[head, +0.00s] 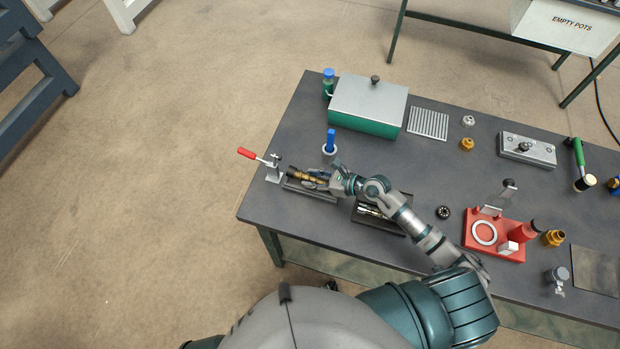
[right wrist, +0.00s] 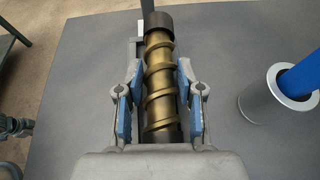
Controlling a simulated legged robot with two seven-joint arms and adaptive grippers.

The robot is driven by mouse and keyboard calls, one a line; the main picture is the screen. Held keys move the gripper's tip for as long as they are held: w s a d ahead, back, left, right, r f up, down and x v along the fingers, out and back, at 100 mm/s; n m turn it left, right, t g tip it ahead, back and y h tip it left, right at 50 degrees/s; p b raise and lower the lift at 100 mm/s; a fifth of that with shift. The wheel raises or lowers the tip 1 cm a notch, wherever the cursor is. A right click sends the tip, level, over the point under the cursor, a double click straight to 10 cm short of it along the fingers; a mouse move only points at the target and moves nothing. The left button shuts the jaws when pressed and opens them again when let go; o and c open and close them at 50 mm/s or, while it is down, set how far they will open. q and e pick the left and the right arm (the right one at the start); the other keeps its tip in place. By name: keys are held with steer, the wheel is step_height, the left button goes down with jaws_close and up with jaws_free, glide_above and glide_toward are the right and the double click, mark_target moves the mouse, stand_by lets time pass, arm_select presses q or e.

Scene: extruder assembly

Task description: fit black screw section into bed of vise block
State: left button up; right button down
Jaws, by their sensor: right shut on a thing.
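A screw section (head: 304,176) with a brass-coloured spiral and black ends is held in my right gripper (head: 322,178). In the right wrist view the screw section (right wrist: 159,72) lies lengthwise between the blue finger pads, its black far end pointing away. The dark vise block (head: 311,192) with a long bed lies under and around the screw in the head view. I cannot tell whether the screw touches the bed. A clamp with a red handle (head: 247,153) stands at the block's left end, its handle swung out to the left. My left gripper is not in view.
A grey cup with a blue-handled tool (head: 330,143) stands just behind the screw. A dark tray with metal pieces (head: 377,215) lies right of the block, under my right arm. A green box (head: 367,106) and a red fixture (head: 493,240) are farther off.

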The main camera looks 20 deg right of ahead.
steer(key=shift+d+r, duration=0.25)
steer(key=shift+r, duration=0.2)
step_height(320, 180, up, 16)
steer(key=f+p, duration=0.1)
steer(key=g+p, duration=0.1)
steer(key=p, duration=0.3)
glide_above(315, 179)
steer(key=shift+n, duration=0.4)
steer(key=f, duration=0.8)
steer(key=shift+a+f, duration=0.15)
steer(key=shift+a, duration=0.05)
steer(key=shift+f, duration=0.1)
steer(key=shift+d+b, duration=0.2)
steer(key=shift+b, duration=0.1)
steer(key=shift+f+b, duration=0.35)
steer(key=shift+f, duration=0.15)
step_height(315, 179, down, 5)
steer(key=b, duration=0.4)
